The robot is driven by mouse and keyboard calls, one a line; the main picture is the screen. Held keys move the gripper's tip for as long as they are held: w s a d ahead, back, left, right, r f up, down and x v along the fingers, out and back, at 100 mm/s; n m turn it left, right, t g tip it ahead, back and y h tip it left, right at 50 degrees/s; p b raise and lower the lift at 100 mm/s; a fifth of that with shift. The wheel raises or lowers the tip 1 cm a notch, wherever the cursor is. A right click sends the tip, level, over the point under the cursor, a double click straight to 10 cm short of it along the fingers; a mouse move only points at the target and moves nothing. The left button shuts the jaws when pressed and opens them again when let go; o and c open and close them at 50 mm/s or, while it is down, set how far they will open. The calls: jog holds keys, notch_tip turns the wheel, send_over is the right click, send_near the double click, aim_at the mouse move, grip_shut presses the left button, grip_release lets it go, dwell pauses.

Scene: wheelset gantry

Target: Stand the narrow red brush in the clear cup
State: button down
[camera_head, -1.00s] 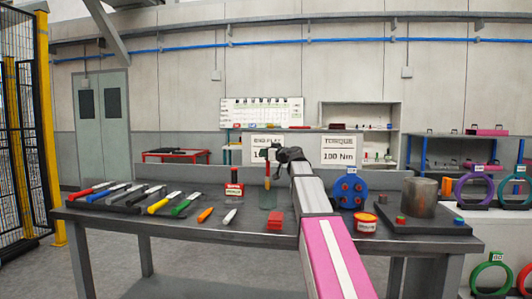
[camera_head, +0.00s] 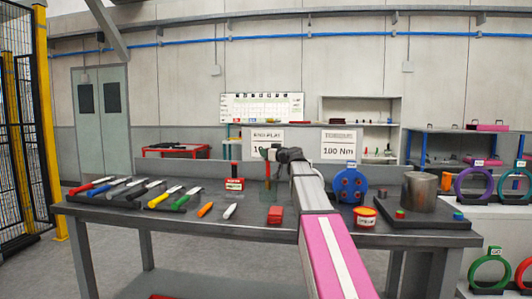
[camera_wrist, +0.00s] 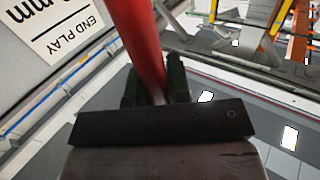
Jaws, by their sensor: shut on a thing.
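My gripper (camera_head: 270,156) is shut on the narrow red brush, whose red handle (camera_wrist: 140,42) rises between the dark fingers in the wrist view. In the head view, the brush (camera_head: 267,174) is small and partly hidden by my gripper, above the back part of the bench. The clear cup (camera_head: 264,194) shows only as a faint greenish shape below the gripper. I cannot tell whether the brush's lower end is inside the cup or in front of or behind it. The cup cannot be made out in the wrist view.
A red-labelled container (camera_head: 234,184) stands left of the cup. Red blocks (camera_head: 275,215) lie in front of it. Several coloured-handled tools (camera_head: 160,200) lie at left. A blue round part (camera_head: 349,186), a red tin (camera_head: 365,216) and a metal cylinder (camera_head: 419,192) stand at right.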

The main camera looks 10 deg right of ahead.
jog(key=shift+f, duration=0.65)
jog(key=c, duration=1)
grip_release()
jog(key=shift+s+d, duration=0.1)
jog(key=v, duration=1)
jog(key=shift+s+d, duration=0.2)
jog(key=shift+s, duration=0.05)
